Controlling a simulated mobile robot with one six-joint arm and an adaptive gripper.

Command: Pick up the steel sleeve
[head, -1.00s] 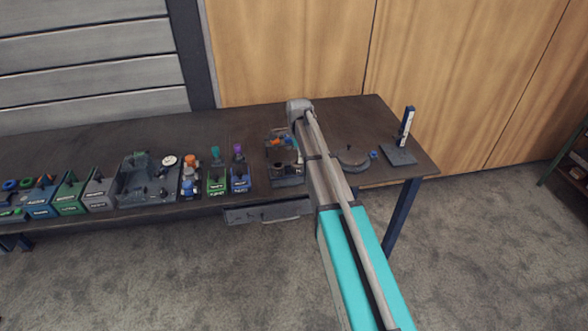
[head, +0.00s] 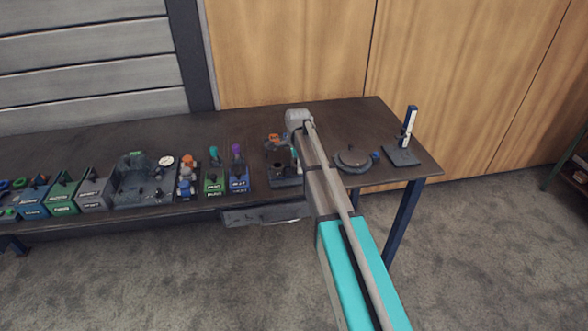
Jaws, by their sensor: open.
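My arm reaches over the table, and its far grey joint is above the back part of the tabletop. I cannot make out the steel sleeve for certain. A dark tray-like fixture (head: 283,183) sits just left of my arm, near the table's front edge, with small orange and grey parts at its back. My arm covers its right side.
Left along the dark table (head: 80,142) stand a green bin (head: 62,197), a grey bin (head: 95,192), a large grey tray (head: 143,190) and blue and green holders. To the right are a round grey piece (head: 352,162) and an upright post on a base (head: 403,156). The back is clear.

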